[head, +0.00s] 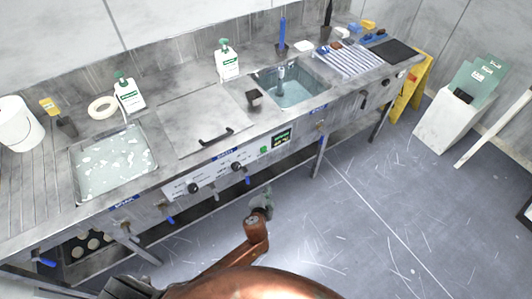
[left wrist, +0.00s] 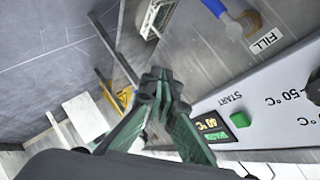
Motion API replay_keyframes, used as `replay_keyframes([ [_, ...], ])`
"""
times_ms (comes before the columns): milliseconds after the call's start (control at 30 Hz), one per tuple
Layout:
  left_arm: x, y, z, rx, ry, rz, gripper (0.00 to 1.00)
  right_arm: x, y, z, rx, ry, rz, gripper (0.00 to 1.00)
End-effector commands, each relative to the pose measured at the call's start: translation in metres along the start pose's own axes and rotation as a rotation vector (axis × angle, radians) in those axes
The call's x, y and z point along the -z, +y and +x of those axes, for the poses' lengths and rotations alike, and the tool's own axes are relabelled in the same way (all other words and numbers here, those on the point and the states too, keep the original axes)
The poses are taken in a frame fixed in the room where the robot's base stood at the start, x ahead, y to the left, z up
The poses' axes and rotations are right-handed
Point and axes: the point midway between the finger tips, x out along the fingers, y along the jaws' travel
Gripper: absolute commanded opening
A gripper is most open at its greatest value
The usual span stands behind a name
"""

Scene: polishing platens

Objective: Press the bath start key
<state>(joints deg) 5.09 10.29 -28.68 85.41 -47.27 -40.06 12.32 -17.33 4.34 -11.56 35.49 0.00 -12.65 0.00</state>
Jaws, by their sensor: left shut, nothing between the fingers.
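The bath start key is a small green square (head: 264,149) on the pale front control panel. My left gripper (head: 264,193) is in front of the bench, below the key in the head picture and apart from the panel. In the left wrist view its fingertips (left wrist: 160,78) are together and empty, with the key to their lower right. My right gripper is in neither view.
The panel carries black knobs (head: 194,187) and blue-handled valves along the bench front. A lidded bath (head: 190,120) with a black handle lies between two open basins. A yellow folding sign (head: 411,90) and a white bin (head: 450,122) stand at the right. The floor before the bench is clear.

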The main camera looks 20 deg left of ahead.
Motion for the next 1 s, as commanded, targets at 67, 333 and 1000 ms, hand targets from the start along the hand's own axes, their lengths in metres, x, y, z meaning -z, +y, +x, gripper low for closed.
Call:
replay_keyframes([
  [67,0.034,-0.021,-0.005,0.069,0.054,0.013,0.00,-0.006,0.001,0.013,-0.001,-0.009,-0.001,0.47],
  [333,0.098,-0.070,-0.033,0.212,0.151,0.025,0.00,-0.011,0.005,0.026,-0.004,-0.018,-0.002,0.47],
  [1000,0.097,-0.088,-0.025,0.227,0.159,0.029,0.00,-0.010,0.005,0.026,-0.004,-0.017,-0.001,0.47],
])
